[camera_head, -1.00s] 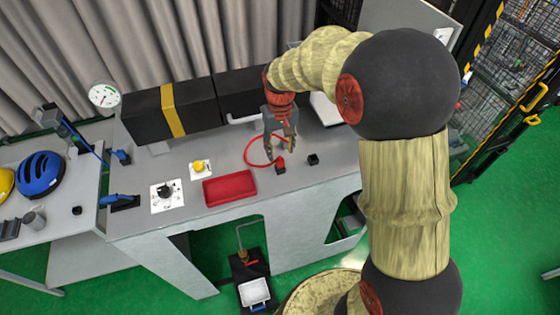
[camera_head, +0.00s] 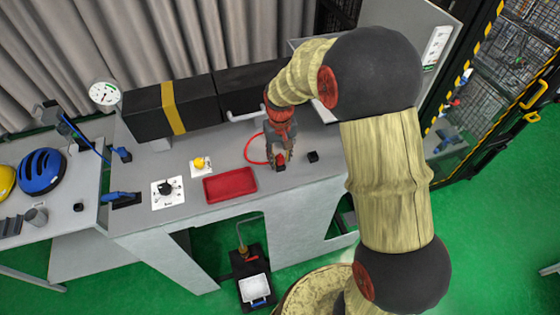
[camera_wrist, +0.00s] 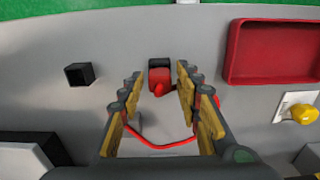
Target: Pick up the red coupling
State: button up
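The red coupling (camera_wrist: 159,76) is a small red piece with a dark block part, on the grey bench. In the wrist view it lies between the tips of my gripper (camera_wrist: 158,82), at or just beyond them. The yellow-padded fingers are apart, with a gap on each side of the coupling. In the head view my gripper (camera_head: 279,154) points down at the red coupling (camera_head: 280,158) and partly hides it.
A black block (camera_head: 313,156) stands close to the right of the coupling. A red tray (camera_head: 230,187) lies to the left on the bench (camera_head: 215,215). A red cable (camera_wrist: 150,145) curves under the gripper. The yellow button (camera_head: 200,163) sits beyond the tray.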

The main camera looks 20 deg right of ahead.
jog(key=c, duration=0.6)
jog(key=shift+c, duration=0.2)
jog(key=shift+r, duration=0.15)
